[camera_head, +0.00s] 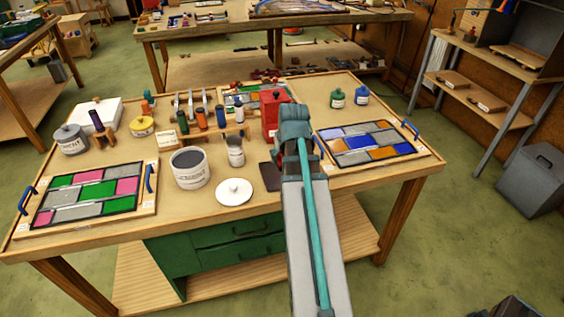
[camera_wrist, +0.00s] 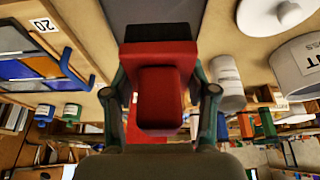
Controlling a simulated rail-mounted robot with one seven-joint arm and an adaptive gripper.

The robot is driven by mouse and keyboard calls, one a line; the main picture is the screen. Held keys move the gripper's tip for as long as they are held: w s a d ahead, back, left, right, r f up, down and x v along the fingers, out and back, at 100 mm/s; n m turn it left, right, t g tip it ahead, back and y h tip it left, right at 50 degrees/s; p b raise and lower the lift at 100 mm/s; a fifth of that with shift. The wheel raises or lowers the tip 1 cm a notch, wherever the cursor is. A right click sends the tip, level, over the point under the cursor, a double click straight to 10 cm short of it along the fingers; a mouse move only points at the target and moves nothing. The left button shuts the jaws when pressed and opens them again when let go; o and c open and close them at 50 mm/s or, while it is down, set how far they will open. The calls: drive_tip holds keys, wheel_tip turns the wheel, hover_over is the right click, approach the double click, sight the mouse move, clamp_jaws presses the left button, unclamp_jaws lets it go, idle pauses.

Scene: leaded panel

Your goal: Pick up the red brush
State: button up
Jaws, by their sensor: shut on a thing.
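My gripper (camera_wrist: 160,92) is shut on the red brush (camera_wrist: 158,98), which sits between its two fingers in the wrist view. The brush shows as a wide red block with a narrower red block end towards the camera. I cannot tell whether the brush touches the table.
The right leaded panel (camera_head: 366,143) lies close on the right.

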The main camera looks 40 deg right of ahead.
drive_tip(key=s+a+r+b, duration=0.3)
drive_tip(key=s+a, duration=0.1)
drive_tip(key=s, duration=0.3)
drive_tip(key=shift+a+r, duration=0.15)
drive_tip(key=shift+r, duration=0.1)
drive_tip(key=o, duration=0.6)
drive_tip(key=c, duration=0.4)
drive_tip(key=shift+o, duration=0.2)
